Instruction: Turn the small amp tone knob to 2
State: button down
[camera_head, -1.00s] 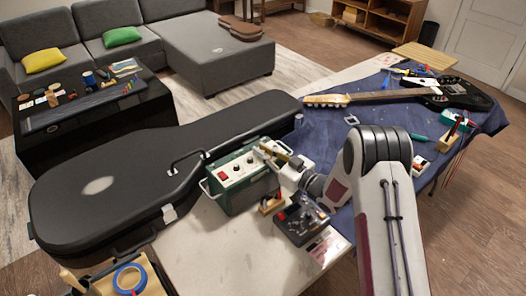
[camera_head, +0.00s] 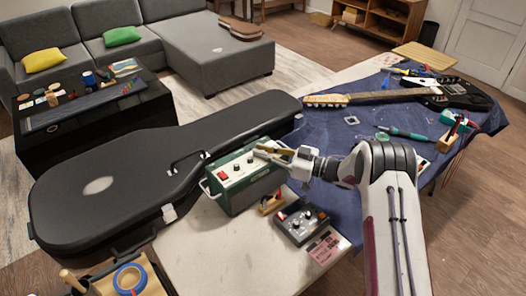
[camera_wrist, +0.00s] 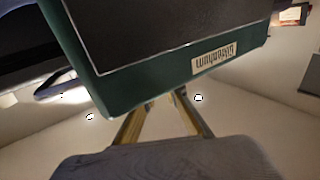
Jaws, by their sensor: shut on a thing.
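The small amp (camera_head: 245,190) is a green box standing on the bench beside the guitar case. Its pale top panel has a red switch (camera_head: 223,176) and dark knobs (camera_head: 237,168). My gripper (camera_head: 264,152) reaches in from the right over the right end of that panel and is shut on the tone knob, which the fingers hide. In the wrist view the amp's dark front with its green border (camera_wrist: 120,95) and name plate (camera_wrist: 214,58) fills the top. My two fingers (camera_wrist: 163,100) meet at the amp's edge there. The knob's pointer and numbers are unreadable.
A black guitar case (camera_head: 100,185) lies left of the amp. A dark pedal (camera_head: 300,222) and a small wooden block (camera_head: 270,204) sit close at its right. A guitar (camera_head: 455,95) and tools lie on the blue cloth (camera_head: 340,135). The pale front bench top (camera_head: 205,250) is clear.

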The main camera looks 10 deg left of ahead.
dwell(0.4)
jog(key=c, duration=2.3)
grip_release()
jog(key=v, duration=1.2)
jog(key=shift+w, duration=0.1)
